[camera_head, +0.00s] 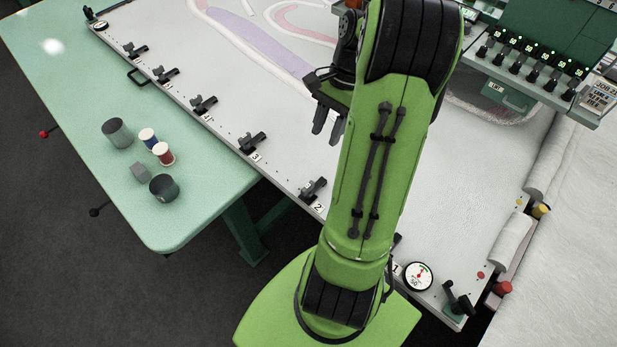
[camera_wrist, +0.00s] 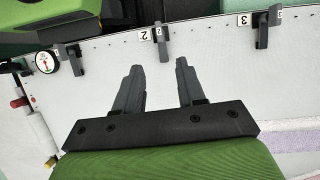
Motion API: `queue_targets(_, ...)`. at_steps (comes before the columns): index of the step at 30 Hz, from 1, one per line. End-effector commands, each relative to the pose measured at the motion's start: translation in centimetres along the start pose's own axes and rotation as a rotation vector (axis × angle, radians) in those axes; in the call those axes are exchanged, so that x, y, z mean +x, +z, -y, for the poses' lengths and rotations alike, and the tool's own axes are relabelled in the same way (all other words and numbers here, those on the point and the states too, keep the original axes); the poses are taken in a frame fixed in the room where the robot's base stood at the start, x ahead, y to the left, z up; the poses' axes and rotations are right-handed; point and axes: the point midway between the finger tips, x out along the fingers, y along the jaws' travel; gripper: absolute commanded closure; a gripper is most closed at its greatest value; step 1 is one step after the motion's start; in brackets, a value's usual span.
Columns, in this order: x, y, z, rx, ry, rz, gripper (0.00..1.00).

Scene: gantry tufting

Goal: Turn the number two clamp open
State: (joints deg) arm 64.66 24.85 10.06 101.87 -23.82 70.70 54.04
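The number two clamp (camera_head: 313,188) is a small dark toggle on the near edge of the white frame, above a white "2" label (camera_head: 318,208). In the wrist view the clamp (camera_wrist: 161,40) stands beyond the fingertips, roughly in line with the gap between them. Its dark lever reaches inward from the edge over the white cloth. My gripper (camera_head: 328,129) is over the cloth, up and slightly right of the clamp in the head view. In the wrist view the gripper (camera_wrist: 158,68) has its two fingers apart with nothing between them. It does not touch the clamp.
Clamp three (camera_wrist: 262,32) and clamp one (camera_wrist: 73,58) flank it, with a gauge (camera_wrist: 46,62) beyond clamp one. A green table (camera_head: 80,120) holds cups and spools at left. A green control console (camera_head: 545,50) stands at upper right. Cloth between the clamps is bare.

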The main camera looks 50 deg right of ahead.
Motion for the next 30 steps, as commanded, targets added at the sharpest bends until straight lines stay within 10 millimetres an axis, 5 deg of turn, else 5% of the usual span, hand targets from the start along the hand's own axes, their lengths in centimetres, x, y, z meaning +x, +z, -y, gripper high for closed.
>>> queue_targets(5, 1.9, -0.4, -0.1, 0.017, -0.001, 0.012, 0.61)
queue_targets(21, 14.6, -0.3, -0.1, 0.015, 0.0, 0.011, 0.61)
queue_targets(30, 15.9, -0.2, -0.1, 0.015, -0.002, 0.007, 0.61)
